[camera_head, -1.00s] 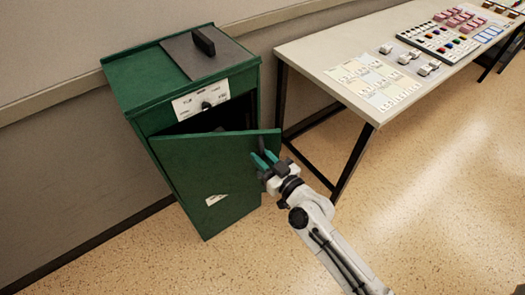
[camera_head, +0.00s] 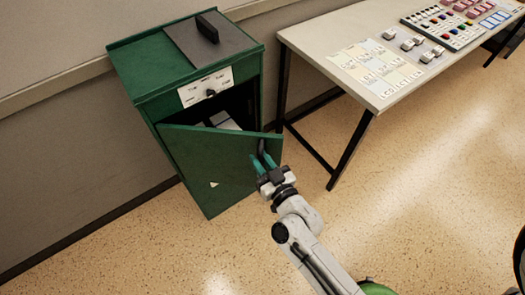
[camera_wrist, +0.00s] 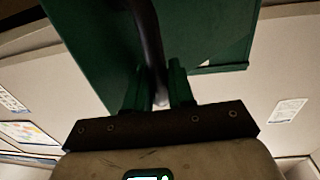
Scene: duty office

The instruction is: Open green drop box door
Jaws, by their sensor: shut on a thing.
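The green drop box (camera_head: 160,75) stands against the wall at the left, with a grey top plate, a black handle and a white label panel. Its green door (camera_head: 205,160) stands part open, swung out toward me, and white items show in the dark gap behind it. My gripper (camera_head: 265,160) is at the door's right edge, with its fingers shut on the dark door handle (camera_head: 262,147). In the wrist view, the two green fingers (camera_wrist: 156,88) close around the dark curved handle (camera_wrist: 148,40) with the green door behind it.
A table (camera_head: 330,40) with black legs (camera_head: 350,150) stands right of the box, bearing paper sheets (camera_head: 375,65), small white devices and a control panel (camera_head: 445,30). The speckled floor (camera_head: 420,180) in front is clear.

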